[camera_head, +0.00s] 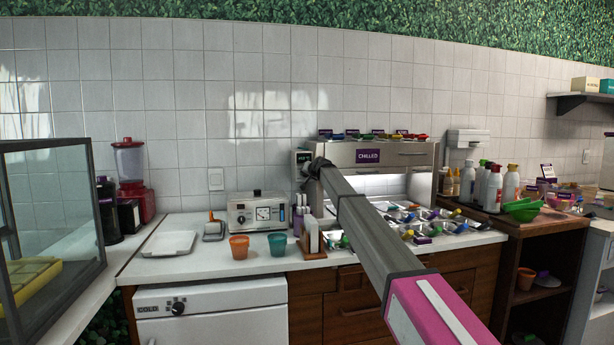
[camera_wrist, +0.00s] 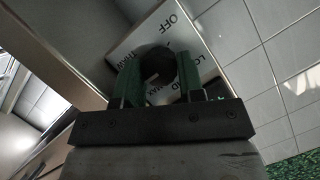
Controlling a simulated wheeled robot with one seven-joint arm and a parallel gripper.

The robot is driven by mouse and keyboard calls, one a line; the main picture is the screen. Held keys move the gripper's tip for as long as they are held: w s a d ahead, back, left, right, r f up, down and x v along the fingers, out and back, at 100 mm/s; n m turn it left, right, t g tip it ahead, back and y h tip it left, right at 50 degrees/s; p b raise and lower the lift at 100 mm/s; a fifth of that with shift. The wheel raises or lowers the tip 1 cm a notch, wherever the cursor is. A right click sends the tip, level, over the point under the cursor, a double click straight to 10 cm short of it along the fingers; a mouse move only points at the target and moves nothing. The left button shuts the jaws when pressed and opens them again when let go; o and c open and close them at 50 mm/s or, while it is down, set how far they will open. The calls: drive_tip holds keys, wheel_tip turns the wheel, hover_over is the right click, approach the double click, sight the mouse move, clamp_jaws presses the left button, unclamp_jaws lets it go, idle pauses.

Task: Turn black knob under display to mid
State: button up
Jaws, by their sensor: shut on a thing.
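The black knob (camera_wrist: 155,60) sits on a pale panel (camera_wrist: 190,38) with printed words; "OFF" reads clearly and others are partly covered. My gripper (camera_wrist: 157,82) has its two green fingers on either side of the knob and is shut on it. A small light mark shows on the knob, but I cannot tell exactly which word it faces. In the head view my gripper (camera_head: 313,166) reaches the left end of the chilled topping unit (camera_head: 345,158), just below a small dark display (camera_head: 304,156). There my arm end hides the knob.
The tiled wall (camera_head: 230,110) is close behind the unit. Topping trays (camera_head: 460,228) lie below and to the right. A white appliance with a dial (camera_head: 258,212), an orange cup (camera_head: 239,247) and a teal cup (camera_head: 277,244) stand at the left on the counter.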

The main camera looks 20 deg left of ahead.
drive_tip(key=shift+s+a+f+n+t+h, duration=0.1)
drive_tip(key=shift+n+t+h, duration=0.85)
drive_tip(key=shift+n, duration=1.05)
drive_tip(key=shift+s+a+f+n+t+h, duration=0.15)
drive_tip(key=shift+n+t+h, duration=0.5)
drive_tip(key=shift+n+h, duration=0.95)
drive_tip(key=shift+a+r+n+t+h, duration=0.1)
drive_tip(key=shift+n+t+h, duration=0.65)
drive_tip(key=shift+n, duration=1.65)
drive_tip(key=o, duration=0.6)
drive_tip(key=shift+o, duration=0.2)
drive_tip(key=shift+s, duration=0.15)
drive_tip(key=v, duration=1)
drive_tip(key=shift+s, duration=0.25)
drive_tip(key=shift+d+f, duration=0.1)
drive_tip(key=shift+f, duration=0.05)
